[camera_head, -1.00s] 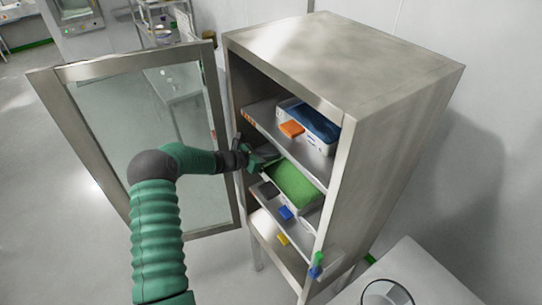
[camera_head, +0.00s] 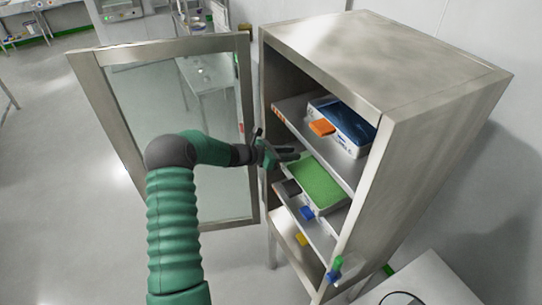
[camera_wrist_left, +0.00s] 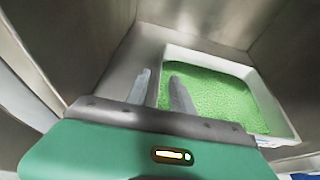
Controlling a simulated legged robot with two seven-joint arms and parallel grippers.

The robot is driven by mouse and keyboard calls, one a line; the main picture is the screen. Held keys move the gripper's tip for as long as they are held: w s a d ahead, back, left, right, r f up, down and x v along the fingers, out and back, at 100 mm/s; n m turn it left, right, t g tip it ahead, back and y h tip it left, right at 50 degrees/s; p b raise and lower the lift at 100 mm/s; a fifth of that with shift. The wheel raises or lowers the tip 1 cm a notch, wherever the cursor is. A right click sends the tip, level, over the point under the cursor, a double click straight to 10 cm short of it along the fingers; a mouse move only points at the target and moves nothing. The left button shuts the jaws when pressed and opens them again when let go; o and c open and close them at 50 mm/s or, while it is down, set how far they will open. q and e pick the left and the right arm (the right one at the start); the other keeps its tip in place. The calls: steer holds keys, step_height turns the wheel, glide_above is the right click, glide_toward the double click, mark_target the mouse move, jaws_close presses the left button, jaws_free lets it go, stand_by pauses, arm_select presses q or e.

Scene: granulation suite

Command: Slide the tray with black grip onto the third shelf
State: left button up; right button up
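A white tray (camera_head: 345,197) filled with green granules (camera_head: 318,182) sits on a middle shelf of the open steel cabinet. In the left wrist view, the tray (camera_wrist_left: 284,112) lies right of my fingers, on a grey shelf surface. No black grip can be made out clearly on it. My left gripper (camera_head: 283,154) is at the cabinet opening, just above and left of the tray. My right gripper is not in view.
Above, a white tray with an orange grip (camera_head: 321,128) holds blue material (camera_head: 350,125). Below are a blue grip (camera_head: 307,213) and a yellow grip (camera_head: 301,239). The glass door (camera_head: 170,125) stands open at left, behind my arm. A white table (camera_head: 440,282) stands at lower right.

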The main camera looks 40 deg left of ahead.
arm_select(q)
steer(key=b+v, duration=0.4)
steer(key=v, duration=0.9)
steer(key=shift+s+a, duration=0.15)
steer(key=shift+a, duration=0.2)
steer(key=shift+a+f, duration=0.1)
steer(key=shift+a, duration=0.05)
